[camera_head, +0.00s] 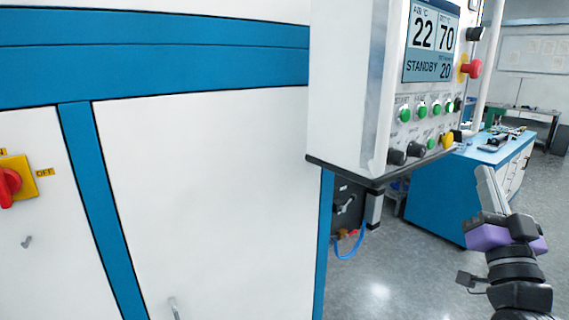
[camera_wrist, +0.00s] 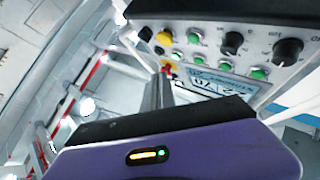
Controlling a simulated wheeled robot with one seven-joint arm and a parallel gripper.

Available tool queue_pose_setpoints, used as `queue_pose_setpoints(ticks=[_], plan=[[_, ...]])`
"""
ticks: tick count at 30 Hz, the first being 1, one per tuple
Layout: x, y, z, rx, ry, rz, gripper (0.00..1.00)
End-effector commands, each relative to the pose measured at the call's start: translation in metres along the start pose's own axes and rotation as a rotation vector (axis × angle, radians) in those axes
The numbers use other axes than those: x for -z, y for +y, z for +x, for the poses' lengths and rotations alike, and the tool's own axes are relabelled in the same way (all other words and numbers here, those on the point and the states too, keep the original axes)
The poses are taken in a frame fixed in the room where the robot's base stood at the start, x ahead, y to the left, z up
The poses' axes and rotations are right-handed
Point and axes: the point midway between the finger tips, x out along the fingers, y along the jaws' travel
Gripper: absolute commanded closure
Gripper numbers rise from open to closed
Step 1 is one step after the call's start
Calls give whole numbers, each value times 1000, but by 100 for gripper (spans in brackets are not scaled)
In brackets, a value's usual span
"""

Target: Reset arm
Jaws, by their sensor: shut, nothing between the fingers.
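My gripper (camera_head: 487,188) is at the lower right in the head view, raised in free air to the right of the control panel box. Its fingers point up and look shut with nothing between them. In the wrist view the shut fingers of my gripper (camera_wrist: 160,92) extend past the purple and black gripper body, apart from the panel. The control panel (camera_head: 348,90) hangs at the upper middle, with green buttons, black knobs and a screen reading STANDBY. The panel also shows tilted in the wrist view (camera_wrist: 215,42).
A large white and blue machine cabinet (camera_head: 215,180) fills the left. A red rotary switch (camera_head: 10,185) is on its far left. A red emergency button (camera_head: 471,69) sticks out from the panel's right side. A blue workbench (camera_head: 432,200) stands behind my gripper. Grey floor (camera_head: 400,275) is open below the panel.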

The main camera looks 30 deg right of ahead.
Motion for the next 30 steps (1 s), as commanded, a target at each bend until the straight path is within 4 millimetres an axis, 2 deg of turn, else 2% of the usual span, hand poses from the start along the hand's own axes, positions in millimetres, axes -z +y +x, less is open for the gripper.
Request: queue_pose_setpoints(ticks=[1, 6, 9, 15, 24, 30], plan=[[-18, -10, -20, 2, -33, 6, 100], [-60, -40, -83, 25, -122, 4, 100], [-80, -59, -123, 52, -184, -1, 100], [-105, -92, -206, 134, -318, -21, 100], [-113, -125, -336, 323, -548, -62, 100], [-104, -127, -419, 479, -729, -97, 100]])
